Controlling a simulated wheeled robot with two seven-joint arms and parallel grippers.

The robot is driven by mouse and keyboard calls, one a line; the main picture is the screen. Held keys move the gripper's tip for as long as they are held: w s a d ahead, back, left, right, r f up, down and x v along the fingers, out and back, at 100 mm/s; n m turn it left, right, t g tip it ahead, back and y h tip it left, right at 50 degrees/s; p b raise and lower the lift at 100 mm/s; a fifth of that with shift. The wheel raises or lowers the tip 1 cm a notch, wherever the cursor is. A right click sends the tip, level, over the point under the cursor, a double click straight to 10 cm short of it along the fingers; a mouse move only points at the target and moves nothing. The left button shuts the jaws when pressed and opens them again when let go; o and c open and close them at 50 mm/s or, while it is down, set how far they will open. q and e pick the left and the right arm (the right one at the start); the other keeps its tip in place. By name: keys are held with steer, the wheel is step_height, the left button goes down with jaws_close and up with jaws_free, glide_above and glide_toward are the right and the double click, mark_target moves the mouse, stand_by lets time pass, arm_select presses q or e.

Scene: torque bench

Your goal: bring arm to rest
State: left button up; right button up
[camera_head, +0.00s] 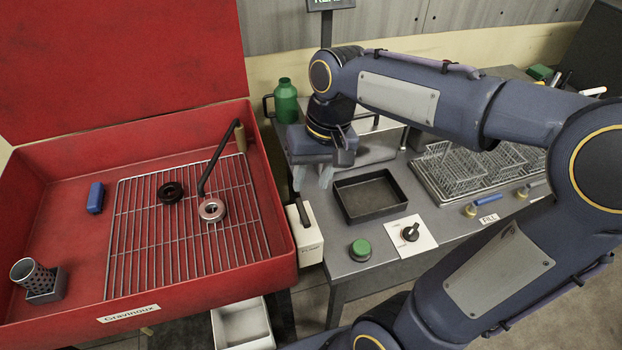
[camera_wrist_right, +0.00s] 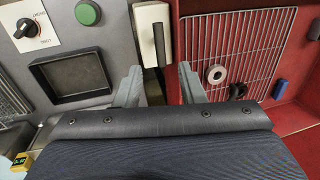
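My right arm (camera_head: 400,95) reaches in from the right across the grey bench. Its gripper (camera_head: 313,178) points down above the bench's left end, close to the red basin's right wall. In the right wrist view the two pale fingers of this gripper (camera_wrist_right: 160,84) stand apart with nothing between them. The white pump box (camera_wrist_right: 152,35) shows beyond the gap between the fingers. My left gripper is in neither view.
The red basin (camera_head: 70,175) holds a wire rack (camera_head: 150,245) with a dark ring (camera_head: 170,192) and a metal ring (camera_head: 212,209). A black tray (camera_head: 370,196), green button (camera_head: 360,249), dial (camera_head: 411,232) and wire baskets (camera_head: 455,168) occupy the bench. A green jug (camera_head: 286,101) stands behind.

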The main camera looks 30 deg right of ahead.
stand_by(0.3)
steer(key=s+a+f+t, duration=0.1)
steer(key=s+t, duration=0.1)
steer(key=s, duration=0.3)
steer(key=s+a+f+n+t+y, duration=0.1)
steer(key=s+t, duration=0.2)
steer(key=s, duration=0.3)
steer(key=shift+s+a+f+y+p, duration=0.25)
steer(key=shift+a+f+y+p, duration=0.05)
steer(key=shift+f+p, duration=0.1)
